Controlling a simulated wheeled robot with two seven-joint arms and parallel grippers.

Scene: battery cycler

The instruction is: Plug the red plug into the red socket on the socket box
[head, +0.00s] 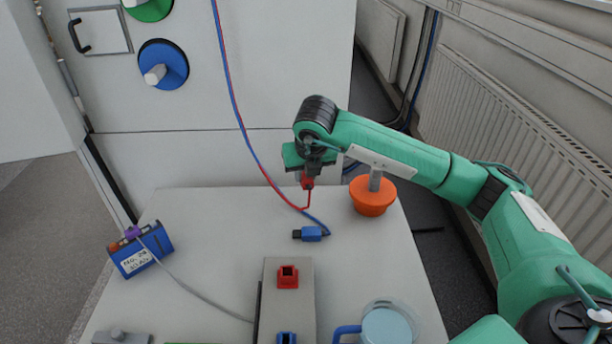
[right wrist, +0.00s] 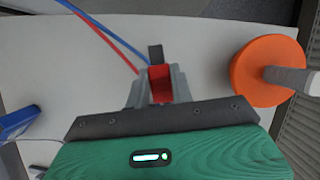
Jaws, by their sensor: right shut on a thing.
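The red plug (head: 307,183) is held in my right gripper (head: 308,174) above the far part of the table. In the right wrist view the plug (right wrist: 160,85) sits between the fingers of the right gripper (right wrist: 155,90), its dark tip pointing away from the palm. A red cable runs from it. The red socket (head: 288,277) is on top of the grey socket box (head: 302,310), nearer the front of the table and clear of the gripper. A blue socket (head: 286,338) is on the same box. My left gripper is not in view.
The blue plug (head: 311,233) lies on the table between gripper and box. An orange knob-like object (head: 372,200) with a grey post stands right of the gripper. A blue battery (head: 141,250) is at left, a mug (head: 386,325) at front right. The table's left-centre is mostly clear.

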